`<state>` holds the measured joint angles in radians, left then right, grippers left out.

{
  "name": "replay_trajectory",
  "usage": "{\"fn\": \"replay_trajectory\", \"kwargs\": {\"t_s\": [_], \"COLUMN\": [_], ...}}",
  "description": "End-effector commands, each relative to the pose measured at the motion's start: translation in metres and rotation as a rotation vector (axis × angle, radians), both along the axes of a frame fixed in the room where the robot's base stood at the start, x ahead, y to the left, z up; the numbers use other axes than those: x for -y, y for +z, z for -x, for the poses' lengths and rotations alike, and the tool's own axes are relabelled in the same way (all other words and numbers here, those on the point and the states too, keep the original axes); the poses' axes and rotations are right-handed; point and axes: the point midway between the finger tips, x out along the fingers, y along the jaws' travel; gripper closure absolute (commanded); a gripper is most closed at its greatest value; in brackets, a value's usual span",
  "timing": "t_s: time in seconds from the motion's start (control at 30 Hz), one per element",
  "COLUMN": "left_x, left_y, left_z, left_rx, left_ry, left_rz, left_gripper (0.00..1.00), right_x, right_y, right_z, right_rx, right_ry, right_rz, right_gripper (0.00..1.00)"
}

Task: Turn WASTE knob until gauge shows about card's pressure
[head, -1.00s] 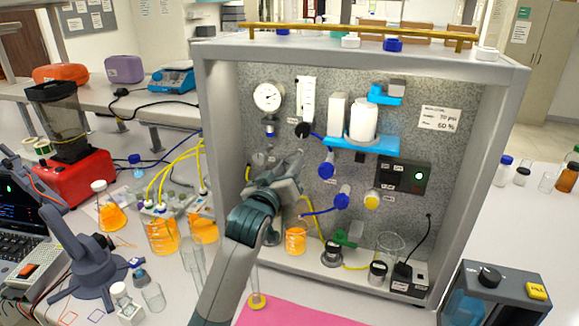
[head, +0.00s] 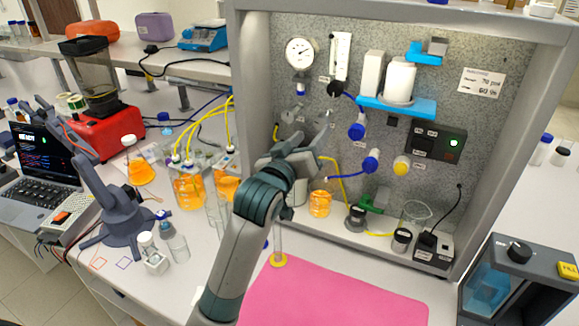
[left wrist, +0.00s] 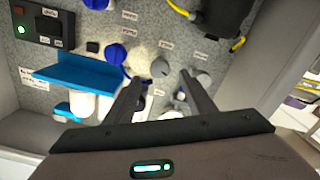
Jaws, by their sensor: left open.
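The white round gauge (head: 300,52) is at the upper left of the speckled panel; its needle is too small to read. The card (head: 482,83) at the panel's upper right reads 70 psi and 60 %. My left gripper (head: 305,132) is open and empty in front of the panel, below the gauge. In the left wrist view, its fingers (left wrist: 160,86) point at the panel. A grey knob (left wrist: 160,68) shows between the fingertips, apparently ungripped, and another grey knob (left wrist: 203,78) is just right of them. The knob labels are too blurred to tell which is WASTE. My right gripper is not seen.
Blue knobs (head: 371,162) and a yellow knob (head: 402,165) are right of the gripper. A blue shelf (head: 396,106) juts out above them. Beakers with orange liquid (head: 188,190) stand left of the rig. The pink mat (head: 335,295) in front is clear.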

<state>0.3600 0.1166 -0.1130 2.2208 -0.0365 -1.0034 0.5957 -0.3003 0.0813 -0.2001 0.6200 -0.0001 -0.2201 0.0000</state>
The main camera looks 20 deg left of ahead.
Motion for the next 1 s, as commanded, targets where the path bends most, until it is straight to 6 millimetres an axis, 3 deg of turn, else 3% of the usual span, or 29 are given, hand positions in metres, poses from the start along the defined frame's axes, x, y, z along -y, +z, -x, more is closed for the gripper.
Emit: {"fn": "replay_trajectory", "kwargs": {"t_s": [0.2, 0.47, 0.5, 0.6, 1.0], "left_x": [-0.002, -0.003, -0.003, -0.003, -0.004], "left_y": [-0.002, -0.002, 0.004, 0.004, 0.002], "left_z": [0.043, 0.087, 0.087, 0.091, 0.11], "left_rx": [0.003, 0.002, -0.004, -0.004, -0.002], "left_ry": [0.0, 0.0, 0.001, 0.001, 0.0], "left_rz": [0.001, 0.001, 0.0, 0.001, 0.001], "left_gripper": [0.5, 0.5, 0.5, 0.5, 0.5], "right_x": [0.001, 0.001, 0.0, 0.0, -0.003], "right_y": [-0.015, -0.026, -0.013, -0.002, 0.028], "right_z": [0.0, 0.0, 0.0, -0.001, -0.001], "right_rx": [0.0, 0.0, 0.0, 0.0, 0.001], "right_ry": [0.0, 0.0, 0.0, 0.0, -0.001], "right_rz": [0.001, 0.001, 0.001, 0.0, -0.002], "right_gripper": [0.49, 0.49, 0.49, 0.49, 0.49]}}
